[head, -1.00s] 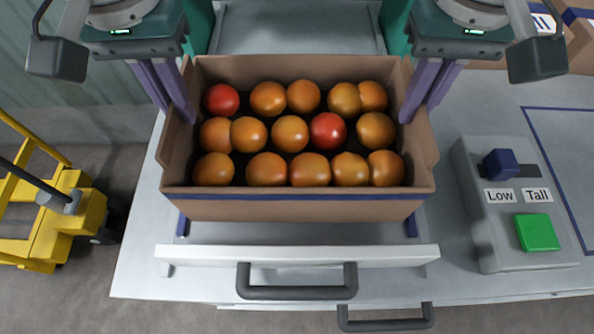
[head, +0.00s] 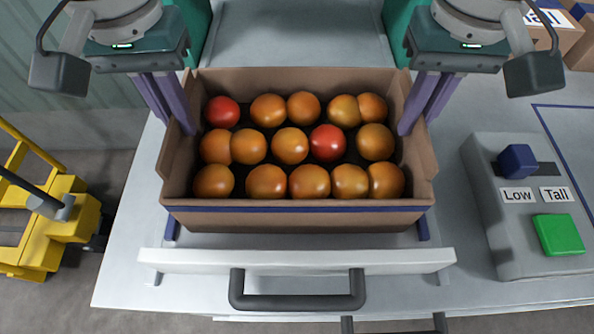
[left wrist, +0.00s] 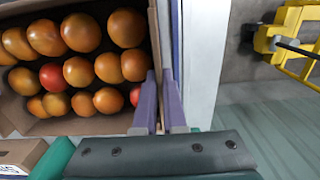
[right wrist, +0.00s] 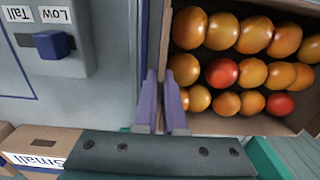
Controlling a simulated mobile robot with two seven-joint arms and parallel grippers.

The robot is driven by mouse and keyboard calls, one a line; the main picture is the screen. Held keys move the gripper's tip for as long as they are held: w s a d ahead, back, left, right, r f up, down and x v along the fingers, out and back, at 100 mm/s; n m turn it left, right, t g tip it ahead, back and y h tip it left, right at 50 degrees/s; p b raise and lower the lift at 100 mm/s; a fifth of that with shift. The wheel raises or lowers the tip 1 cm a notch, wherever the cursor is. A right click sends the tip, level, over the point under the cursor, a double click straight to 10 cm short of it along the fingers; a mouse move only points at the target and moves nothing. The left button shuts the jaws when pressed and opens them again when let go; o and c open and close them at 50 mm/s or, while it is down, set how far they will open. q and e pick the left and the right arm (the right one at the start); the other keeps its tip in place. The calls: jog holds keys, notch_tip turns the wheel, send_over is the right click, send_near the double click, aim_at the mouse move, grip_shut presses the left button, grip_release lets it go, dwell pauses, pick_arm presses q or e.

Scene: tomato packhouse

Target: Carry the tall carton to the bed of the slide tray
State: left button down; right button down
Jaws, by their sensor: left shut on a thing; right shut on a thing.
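The tall carton (head: 300,218) is an open brown box with a blue stripe, holding several orange and red tomatoes. It is level above the bed of the slide tray (head: 300,262), which has a white front and a dark handle. Blue marks on the bed show at the carton's front corners. The carton hides most of the bed, and I cannot tell whether it touches it. My left gripper (head: 188,128) is shut on the carton's left wall, seen also in the left wrist view (left wrist: 160,128). My right gripper (head: 405,130) is shut on its right wall.
A grey control box (head: 510,240) with a blue knob, Low and Tall labels and a green button stands at right. A second handle (head: 395,325) shows below the tray. A yellow trolley (head: 60,230) stands at left. Other cartons (head: 550,40) are at back right.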

pick_arm(q)
jog(key=shift+a+f+b, duration=0.1)
jog(key=shift+f+b, duration=0.2)
jog(key=shift+f, duration=0.25)
pick_arm(e)
jog(key=shift+d+f, duration=0.1)
jog(key=shift+f, duration=0.45)
pick_arm(q)
jog(key=c, duration=1.4)
grip_release()
jog(key=shift+r, duration=0.15)
pick_arm(e)
jog(key=c, duration=1.4)
grip_release()
jog(key=shift+r, duration=0.15)
pick_arm(q)
jog(key=o, duration=0.4)
pick_arm(e)
jog(key=o, duration=0.4)
jog(key=shift+r, duration=0.25)
pick_arm(q)
notch_tip(320, 180, up, 12)
pick_arm(e)
notch_tip(320, 180, up, 12)
jog(key=shift+f, duration=0.2)
